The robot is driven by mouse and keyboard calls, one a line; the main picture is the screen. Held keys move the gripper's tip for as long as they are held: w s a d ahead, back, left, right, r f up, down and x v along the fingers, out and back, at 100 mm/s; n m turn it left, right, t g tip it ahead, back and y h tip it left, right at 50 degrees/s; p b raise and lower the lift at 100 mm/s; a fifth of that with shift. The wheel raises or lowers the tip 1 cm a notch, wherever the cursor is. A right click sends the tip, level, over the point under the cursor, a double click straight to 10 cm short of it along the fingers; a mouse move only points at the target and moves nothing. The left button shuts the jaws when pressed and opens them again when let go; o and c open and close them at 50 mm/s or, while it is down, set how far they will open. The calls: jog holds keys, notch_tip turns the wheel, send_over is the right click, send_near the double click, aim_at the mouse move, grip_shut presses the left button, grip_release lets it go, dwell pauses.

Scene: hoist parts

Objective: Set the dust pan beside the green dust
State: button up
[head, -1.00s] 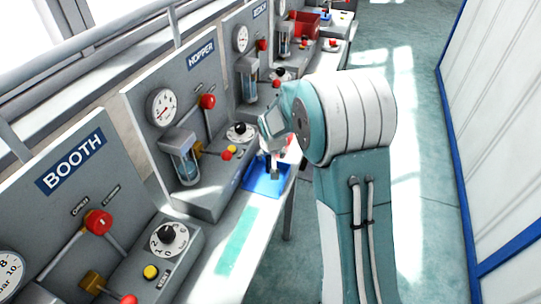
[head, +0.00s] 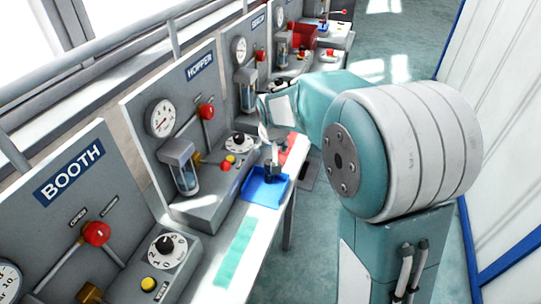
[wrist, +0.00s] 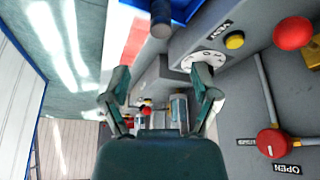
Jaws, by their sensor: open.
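The blue dust pan (head: 262,192) lies on the white bench ledge in front of the HOPPER panel. Its dark upright handle (head: 272,172) stands at its far side. The green dust (head: 237,252) is a flat strip on the ledge, nearer the camera, with a small gap between it and the pan. In the wrist view the pan (wrist: 186,8) and handle end (wrist: 162,22) show at the top edge, beyond my gripper (wrist: 158,75). My gripper's fingers are spread with nothing between them. In the head view it is partly hidden at the end of my arm, above the handle.
A red patch (head: 294,152) lies on the ledge behind the pan. The HOPPER console (head: 220,185) and BOOTH console (head: 160,270), with knobs and levers, border the ledge on the left. Open floor (head: 395,50) lies to the right, before a white, blue-framed wall (head: 500,130).

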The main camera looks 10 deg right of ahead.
jog(key=s+r, duration=0.9)
jog(key=s, duration=0.4)
jog(key=s+n+t, duration=0.1)
jog(key=s, duration=1.4)
jog(key=shift+s+d+r+y, duration=0.25)
jog(key=shift+s+r+y, duration=0.05)
jog(key=shift+s+r, duration=0.15)
jog(key=shift+w, duration=0.1)
jog(key=c, duration=0.3)
jog(key=shift+a, duration=0.1)
